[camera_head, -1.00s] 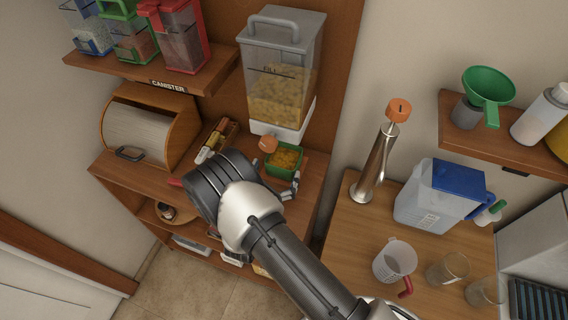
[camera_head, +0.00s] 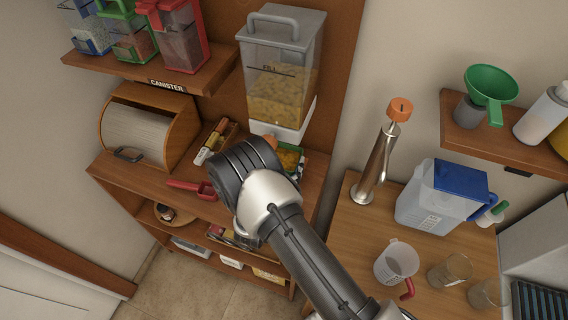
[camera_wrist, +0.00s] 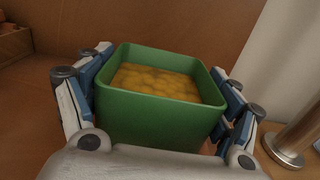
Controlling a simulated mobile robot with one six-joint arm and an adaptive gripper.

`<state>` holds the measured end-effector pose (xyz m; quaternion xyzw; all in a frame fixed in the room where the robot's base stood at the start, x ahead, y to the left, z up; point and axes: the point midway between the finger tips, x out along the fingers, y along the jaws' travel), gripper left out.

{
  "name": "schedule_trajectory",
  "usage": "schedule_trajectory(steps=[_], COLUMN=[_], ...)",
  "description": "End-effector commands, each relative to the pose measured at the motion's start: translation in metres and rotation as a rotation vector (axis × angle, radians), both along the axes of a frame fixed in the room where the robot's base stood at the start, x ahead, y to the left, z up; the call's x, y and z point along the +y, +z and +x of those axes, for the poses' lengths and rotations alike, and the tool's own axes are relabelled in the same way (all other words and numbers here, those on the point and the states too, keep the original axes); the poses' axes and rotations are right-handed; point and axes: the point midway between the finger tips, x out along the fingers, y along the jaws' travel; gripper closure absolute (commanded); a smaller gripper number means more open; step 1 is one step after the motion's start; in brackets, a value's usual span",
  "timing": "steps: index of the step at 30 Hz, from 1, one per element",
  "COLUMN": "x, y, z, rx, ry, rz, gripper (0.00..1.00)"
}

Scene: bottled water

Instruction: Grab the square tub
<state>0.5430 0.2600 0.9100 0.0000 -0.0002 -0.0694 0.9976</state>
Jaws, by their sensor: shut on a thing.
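The square tub (camera_wrist: 155,116) is green, open at the top and filled with orange-yellow contents. In the wrist view it stands upright between the two blue-and-grey fingers of my gripper (camera_wrist: 165,82). The fingers press on its left and right sides. In the head view only part of the tub (camera_head: 290,159) shows, below the dispenser, with my arm covering its left and front. I cannot tell whether its base still touches the shelf.
A tall dispenser (camera_head: 281,98) stands right behind the tub. A red scoop (camera_head: 190,186) lies left of my wrist, and a bread box (camera_head: 148,130) stands further left. A side table at the right holds a steel dispenser (camera_head: 376,165), a water jug (camera_head: 430,205) and a measuring cup (camera_head: 397,262).

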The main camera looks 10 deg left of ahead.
Motion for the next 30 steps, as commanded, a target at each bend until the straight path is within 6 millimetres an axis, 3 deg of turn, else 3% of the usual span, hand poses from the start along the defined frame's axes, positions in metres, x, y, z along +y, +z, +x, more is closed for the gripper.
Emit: schedule_trajectory(steps=[8, 20, 30], x=[0.000, 0.000, 0.001], y=[0.000, 0.003, 0.028], z=[0.000, -0.001, -0.004], rx=[0.001, 0.000, -0.001], ry=[0.000, 0.000, -0.001], rz=[0.000, 0.000, 0.002], gripper=[0.43, 0.43, 0.43])
